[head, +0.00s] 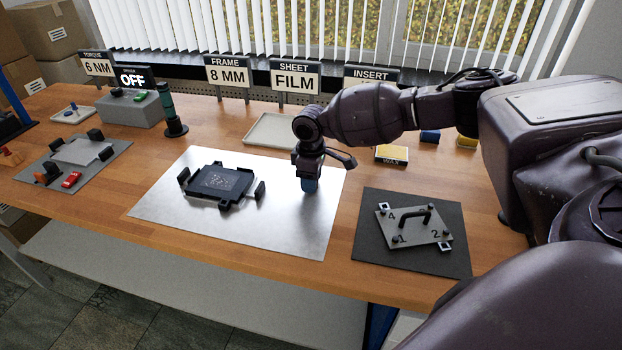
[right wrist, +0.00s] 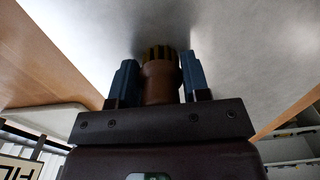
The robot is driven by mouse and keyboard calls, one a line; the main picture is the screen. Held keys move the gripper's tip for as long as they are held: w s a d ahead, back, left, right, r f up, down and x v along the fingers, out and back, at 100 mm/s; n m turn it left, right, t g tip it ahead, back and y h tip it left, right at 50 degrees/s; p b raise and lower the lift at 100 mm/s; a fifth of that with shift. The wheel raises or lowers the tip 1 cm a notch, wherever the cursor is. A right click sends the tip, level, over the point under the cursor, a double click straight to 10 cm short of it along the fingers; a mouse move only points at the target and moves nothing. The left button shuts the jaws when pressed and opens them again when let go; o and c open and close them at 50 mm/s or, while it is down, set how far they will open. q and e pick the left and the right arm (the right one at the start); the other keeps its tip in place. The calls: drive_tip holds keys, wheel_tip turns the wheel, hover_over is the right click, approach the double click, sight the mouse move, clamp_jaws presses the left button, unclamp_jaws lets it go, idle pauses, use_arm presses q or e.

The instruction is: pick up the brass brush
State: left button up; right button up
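My right gripper (head: 309,184) points straight down over the right part of the bright metal sheet (head: 290,225). In the right wrist view its two blue fingers (right wrist: 160,80) stand on either side of the brass brush (right wrist: 160,84), close against it. The brush has a round brown body and a yellow and dark striped end that points away from the wrist, towards the sheet. The gripper looks shut on the brown body. In the head view the brush is hidden by the gripper. I cannot tell whether its end touches the sheet. My left gripper is not in view.
A black frame fixture (head: 220,185) stands on the sheet, left of the gripper. A plate with a black handle (head: 412,222) lies on a dark mat (head: 375,255) to the right. A pale tray (head: 262,138) and a yellow WAX box (head: 391,154) stand behind. Signs line the back.

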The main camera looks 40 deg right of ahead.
drive_tip(key=c, duration=0.5)
drive_tip(key=shift+o, duration=0.2)
drive_tip(key=shift+r, duration=0.1)
wheel_tip(320, 180, up, 20)
drive_tip(key=p, duration=0.2)
